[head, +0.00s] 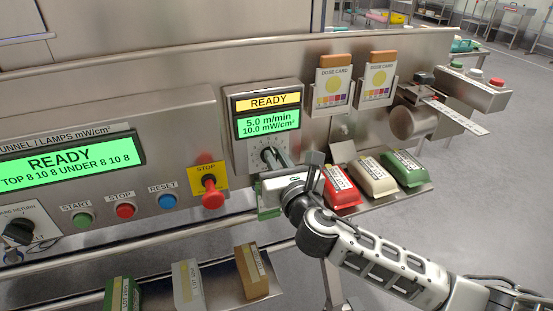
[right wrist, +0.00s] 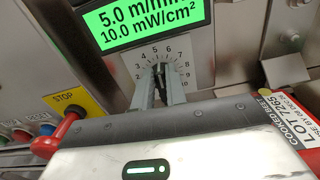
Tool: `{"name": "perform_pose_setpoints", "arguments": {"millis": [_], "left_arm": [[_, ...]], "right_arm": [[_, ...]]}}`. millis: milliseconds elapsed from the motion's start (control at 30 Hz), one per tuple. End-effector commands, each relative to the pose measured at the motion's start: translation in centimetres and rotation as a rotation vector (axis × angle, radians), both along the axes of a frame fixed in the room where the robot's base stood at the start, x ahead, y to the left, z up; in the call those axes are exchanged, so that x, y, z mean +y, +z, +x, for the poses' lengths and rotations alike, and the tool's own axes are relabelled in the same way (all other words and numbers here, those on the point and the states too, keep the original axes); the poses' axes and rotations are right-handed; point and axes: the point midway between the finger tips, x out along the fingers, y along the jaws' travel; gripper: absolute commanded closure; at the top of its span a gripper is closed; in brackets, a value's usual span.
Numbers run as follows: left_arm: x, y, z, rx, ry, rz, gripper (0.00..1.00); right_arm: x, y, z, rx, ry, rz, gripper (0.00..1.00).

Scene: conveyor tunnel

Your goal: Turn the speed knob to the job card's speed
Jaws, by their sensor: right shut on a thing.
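The speed knob (right wrist: 160,69) sits on a pale dial plate numbered around its edge, under the green display. The display (head: 268,122) reads READY, 5.0 m/min and 10.0 mW/cm². My right gripper (right wrist: 160,84) is shut on the knob, one finger on each side. In the head view the right gripper (head: 274,158) reaches the dial from the lower right and covers part of it. The knob's pointer is mostly hidden between the fingers; it seems to face up near 5. I cannot make out a job card with a speed on it. My left gripper is not in view.
A red STOP button (head: 209,190) stands out left of the dial. Red, cream and green packs (head: 374,178) lie on a shelf to the right. Two dose cards (head: 332,84) hang above. A lower rail holds several boxes (head: 187,284).

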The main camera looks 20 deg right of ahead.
Motion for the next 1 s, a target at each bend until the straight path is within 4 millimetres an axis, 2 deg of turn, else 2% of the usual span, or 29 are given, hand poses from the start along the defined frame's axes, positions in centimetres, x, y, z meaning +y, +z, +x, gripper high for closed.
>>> {"name": "perform_pose_setpoints", "arguments": {"millis": [267,700,1000], "left_arm": [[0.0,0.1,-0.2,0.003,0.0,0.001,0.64],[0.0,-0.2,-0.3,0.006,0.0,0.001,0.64],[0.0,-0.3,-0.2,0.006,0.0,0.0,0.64]], "right_arm": [[-0.3,-0.1,0.0,0.008,-0.001,0.186,1.0],[-1.0,-0.5,0.0,0.021,-0.002,0.589,1.0],[-1.3,-0.7,0.0,0.028,-0.001,0.787,1.0]]}}
